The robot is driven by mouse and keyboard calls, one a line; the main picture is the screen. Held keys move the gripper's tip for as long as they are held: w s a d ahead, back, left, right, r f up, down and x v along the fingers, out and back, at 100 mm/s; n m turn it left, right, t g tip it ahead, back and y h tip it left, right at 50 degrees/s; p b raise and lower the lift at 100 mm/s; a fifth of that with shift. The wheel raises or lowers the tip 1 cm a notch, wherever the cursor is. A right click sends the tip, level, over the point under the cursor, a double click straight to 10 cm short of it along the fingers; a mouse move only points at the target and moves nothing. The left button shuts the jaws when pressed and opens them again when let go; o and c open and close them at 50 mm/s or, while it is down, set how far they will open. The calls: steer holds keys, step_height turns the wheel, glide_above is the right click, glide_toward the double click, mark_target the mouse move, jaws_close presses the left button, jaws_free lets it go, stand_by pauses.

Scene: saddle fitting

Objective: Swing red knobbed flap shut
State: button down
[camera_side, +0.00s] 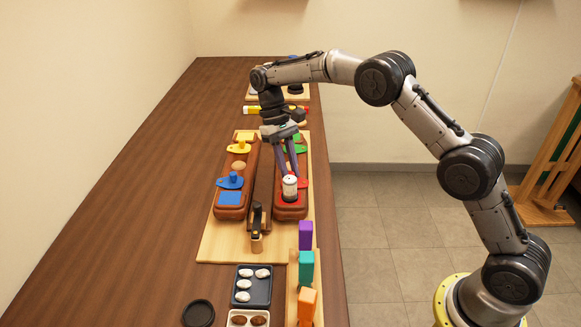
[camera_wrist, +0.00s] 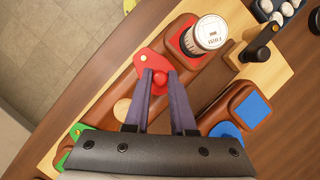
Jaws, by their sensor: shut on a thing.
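The red flap (camera_wrist: 153,61) with its round red knob (camera_wrist: 159,78) lies on the brown saddle block on the right of the side view; part of it shows there (camera_side: 303,182). My gripper (camera_wrist: 160,72) is shut on the red knob, with a finger on either side of it. In the side view my gripper (camera_side: 289,172) points down at the block. The red square compartment (camera_wrist: 186,37) is uncovered beside the flap. A white-topped canister (camera_wrist: 209,33) with dark lettering stands upright in or on it; it also shows in the side view (camera_side: 289,187).
A green flap (camera_side: 296,139) is on the same block. The left block carries a yellow flap (camera_side: 239,147) and a blue flap (camera_side: 230,181). Coloured blocks (camera_side: 306,268) and trays of stones (camera_side: 252,286) are in front.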

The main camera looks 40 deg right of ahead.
steer(key=shift+s+a+n, duration=0.1)
steer(key=shift+a+n, duration=0.05)
steer(key=shift+n, duration=0.45)
steer(key=c, duration=0.8)
jaws_free()
steer(key=shift+o, duration=0.2)
steer(key=v, duration=0.6)
steer(key=shift+a, duration=0.15)
steer(key=shift+v, duration=0.75)
steer(key=shift+r, duration=0.1)
